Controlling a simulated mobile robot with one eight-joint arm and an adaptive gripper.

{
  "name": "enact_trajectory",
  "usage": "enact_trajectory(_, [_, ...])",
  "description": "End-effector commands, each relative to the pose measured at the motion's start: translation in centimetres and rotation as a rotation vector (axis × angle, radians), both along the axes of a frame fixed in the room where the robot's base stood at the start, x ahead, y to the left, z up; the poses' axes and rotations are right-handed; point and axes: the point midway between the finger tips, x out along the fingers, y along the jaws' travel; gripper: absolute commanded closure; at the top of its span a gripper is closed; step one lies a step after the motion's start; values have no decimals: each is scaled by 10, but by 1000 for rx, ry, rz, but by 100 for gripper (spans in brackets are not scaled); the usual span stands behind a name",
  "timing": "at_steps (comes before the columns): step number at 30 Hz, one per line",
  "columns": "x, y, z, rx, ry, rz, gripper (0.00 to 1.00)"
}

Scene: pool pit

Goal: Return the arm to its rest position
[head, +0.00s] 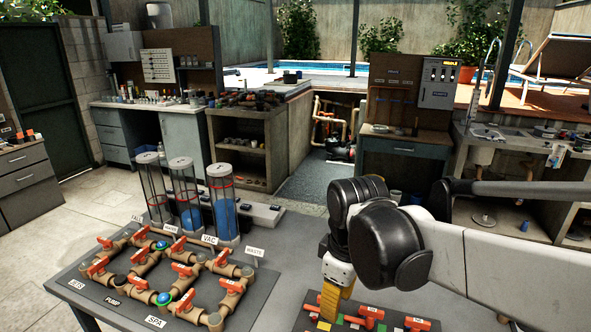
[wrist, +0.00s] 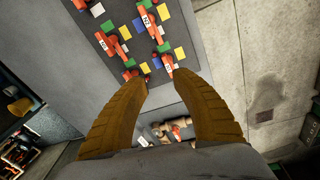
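My arm comes in from the right in the head view and bends down at a black joint. My gripper (head: 331,300) points down there, its yellow fingers in front of a dark board (head: 383,327) with red handles and coloured squares. In the wrist view my gripper (wrist: 162,82) has its two ribbed fingers spread with a gap between the tips. Nothing is held between them. The board (wrist: 122,22) lies beyond the fingertips, and a red handle shows close to the tips. I cannot tell the exact height of the tips above it.
A table holds a pipe rig (head: 165,270) with orange valve handles left of my arm. Three clear cylinders (head: 222,205) stand behind it. A workbench (head: 405,143) and a sink counter (head: 520,150) are beyond my arm. Open floor (head: 75,210) lies at the left.

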Motion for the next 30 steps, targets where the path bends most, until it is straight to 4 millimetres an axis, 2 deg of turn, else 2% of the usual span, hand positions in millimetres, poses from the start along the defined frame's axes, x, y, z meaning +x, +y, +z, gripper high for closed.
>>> enact_trajectory(1, [-13, -16, 6, 21, -46, -99, 68])
enact_trajectory(6, [-47, -59, 16, 127, -220, -465, 68])
enact_trajectory(12, [-76, -91, 12, 258, -377, -788, 68])
enact_trajectory(18, [-87, -103, 8, 325, -443, -921, 68])
enact_trajectory(26, [-84, -103, 10, 338, -432, -967, 68])
enact_trajectory(30, [-69, -104, 16, 374, -341, -1194, 68])
